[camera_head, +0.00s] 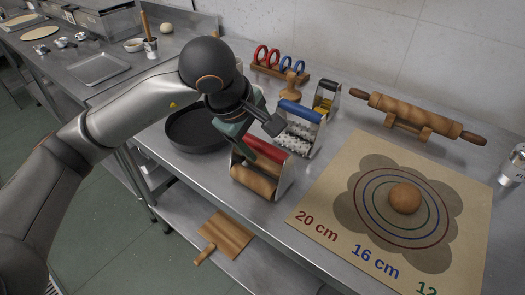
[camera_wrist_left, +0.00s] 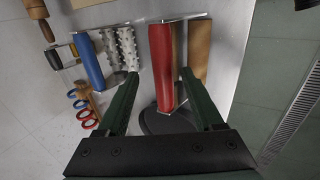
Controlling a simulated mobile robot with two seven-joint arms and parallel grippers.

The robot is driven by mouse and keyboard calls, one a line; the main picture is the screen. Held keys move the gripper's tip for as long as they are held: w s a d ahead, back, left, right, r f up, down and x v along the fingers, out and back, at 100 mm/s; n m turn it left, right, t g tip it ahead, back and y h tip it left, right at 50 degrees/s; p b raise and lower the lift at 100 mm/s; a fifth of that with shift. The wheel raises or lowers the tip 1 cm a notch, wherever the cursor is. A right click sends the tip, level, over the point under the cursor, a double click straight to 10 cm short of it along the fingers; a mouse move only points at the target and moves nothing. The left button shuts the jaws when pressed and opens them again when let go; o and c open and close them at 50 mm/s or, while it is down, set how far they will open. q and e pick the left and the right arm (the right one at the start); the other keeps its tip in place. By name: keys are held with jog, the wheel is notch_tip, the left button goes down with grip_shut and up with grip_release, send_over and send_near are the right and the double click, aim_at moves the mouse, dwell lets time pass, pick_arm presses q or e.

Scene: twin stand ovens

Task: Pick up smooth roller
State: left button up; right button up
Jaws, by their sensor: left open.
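The smooth roller has a red handle and smooth wooden cylinders in a metal frame. In the head view the smooth roller (camera_head: 255,181) stands on the steel counter, left of the mat. My left gripper (camera_head: 267,142) is open and empty, close above its red handle. In the left wrist view the smooth roller (camera_wrist_left: 165,55) shows between the open fingers of my left gripper (camera_wrist_left: 160,74); I cannot tell whether they touch it. Part of the red handle is hidden by a finger in the head view. My right gripper is out of view.
A blue-handled spiked roller (camera_head: 299,132) stands close behind. A black round pan (camera_head: 190,130) lies to the left. A rolling pin (camera_head: 410,113) rests on a stand behind the mat (camera_head: 315,206), which bears a dough ball (camera_head: 405,198). A ring rack (camera_head: 282,68) stands at the wall.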

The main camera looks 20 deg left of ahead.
aim_at(266, 166)
pick_arm(q)
jog(key=shift+p+x, duration=0.3)
jog(key=shift+x, duration=2.8)
jog(key=shift+s+f, duration=0.1)
jog(key=shift+s, duration=0.1)
jog(key=shift+c, duration=0.3)
grip_shut()
